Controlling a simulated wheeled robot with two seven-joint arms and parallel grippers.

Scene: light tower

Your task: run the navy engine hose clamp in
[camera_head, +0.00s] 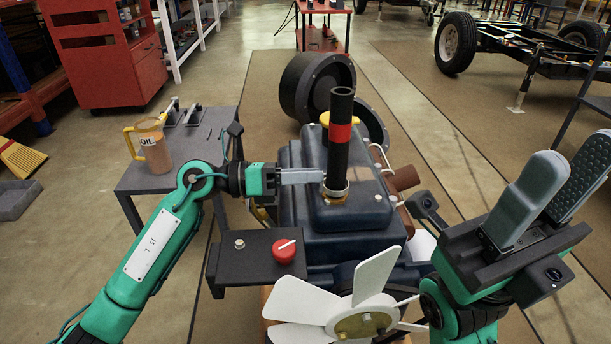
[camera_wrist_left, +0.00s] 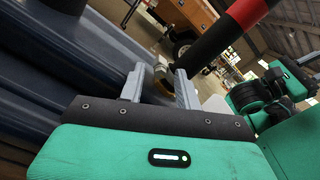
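The navy engine (camera_head: 350,225) stands in the middle of the head view. A black hose (camera_head: 338,150) with a red band rises upright from its top. A metal hose clamp (camera_head: 336,188) circles the hose's base. My left gripper (camera_head: 322,176) reaches in from the left, with its fingertips at the clamp's left side. In the left wrist view its fingers (camera_wrist_left: 160,80) are apart, with a brass-coloured part of the clamp (camera_wrist_left: 161,70) visible between and just beyond the tips. Contact cannot be told. My right gripper (camera_head: 572,160) is open and empty at the right, pointing up.
A white fan (camera_head: 315,303) is at the engine's front. A dark panel (camera_head: 238,262) with a red knob (camera_head: 285,250) juts out at front left. A grey side table (camera_head: 185,150) holds an oil jug (camera_head: 153,148).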

